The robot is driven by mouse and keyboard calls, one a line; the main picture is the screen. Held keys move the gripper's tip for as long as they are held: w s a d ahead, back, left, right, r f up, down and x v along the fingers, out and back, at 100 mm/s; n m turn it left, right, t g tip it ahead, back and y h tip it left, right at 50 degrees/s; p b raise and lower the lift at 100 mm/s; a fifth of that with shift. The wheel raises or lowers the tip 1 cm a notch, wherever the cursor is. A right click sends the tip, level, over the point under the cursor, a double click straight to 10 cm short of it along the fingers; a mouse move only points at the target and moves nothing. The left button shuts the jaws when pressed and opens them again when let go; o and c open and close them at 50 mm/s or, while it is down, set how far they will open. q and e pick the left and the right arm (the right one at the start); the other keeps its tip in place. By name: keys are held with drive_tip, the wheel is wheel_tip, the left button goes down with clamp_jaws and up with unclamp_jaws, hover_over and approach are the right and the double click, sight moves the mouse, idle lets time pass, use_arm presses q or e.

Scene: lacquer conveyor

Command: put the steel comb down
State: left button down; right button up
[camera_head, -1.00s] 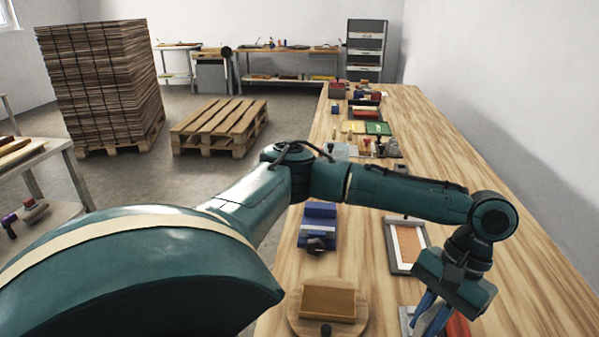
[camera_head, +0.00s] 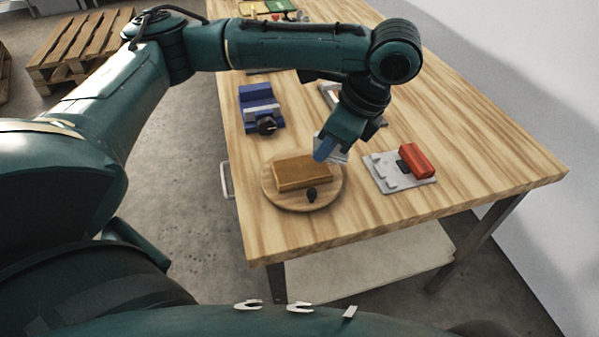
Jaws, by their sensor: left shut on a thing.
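My left gripper (camera_head: 325,150) has blue fingers and is shut on the steel comb (camera_head: 341,156). Only a pale grey edge of the comb shows beside the fingers; the rest is hidden. The gripper hangs low over the workbench (camera_head: 450,135), between the round wooden board (camera_head: 272,201) and a grey plate (camera_head: 384,180). I cannot tell whether the comb touches the bench top. My right gripper is not in view.
A brown block (camera_head: 303,173) and a small dark knob (camera_head: 311,195) are on the round board. A red block (camera_head: 417,160) sits on the grey plate. A blue vice-like fixture (camera_head: 258,106) stands further back. Bare bench top lies to the right.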

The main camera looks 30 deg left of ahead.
use_arm(q)
drive_tip(key=m, duration=0.1)
drive_tip(key=m+t+b, duration=0.1)
drive_tip(key=m, duration=0.1)
drive_tip(key=m+t, duration=0.1)
drive_tip(key=m, duration=0.1)
drive_tip(key=shift+w+a, duration=0.3)
drive_tip(key=shift+a, duration=0.05)
drive_tip(key=m+t+b, duration=0.1)
drive_tip(key=m, duration=0.2)
wheel_tip(320, 180, up, 3)
drive_tip(key=m+t+h+b, duration=0.1)
drive_tip(key=m+h+b, duration=0.6)
drive_tip(key=m, duration=1.3)
hover_over(313, 165)
drive_tip(key=s+a+p, duration=0.1)
drive_tip(key=f+b, duration=0.1)
drive_tip(key=f, duration=0.3)
drive_tip(key=f+b, duration=0.1)
drive_tip(key=f, duration=0.3)
drive_tip(key=shift+s+f, duration=0.2)
drive_tip(key=shift+f, duration=0.05)
drive_tip(key=shift+f+h, duration=0.3)
drive_tip(key=shift+f, duration=0.05)
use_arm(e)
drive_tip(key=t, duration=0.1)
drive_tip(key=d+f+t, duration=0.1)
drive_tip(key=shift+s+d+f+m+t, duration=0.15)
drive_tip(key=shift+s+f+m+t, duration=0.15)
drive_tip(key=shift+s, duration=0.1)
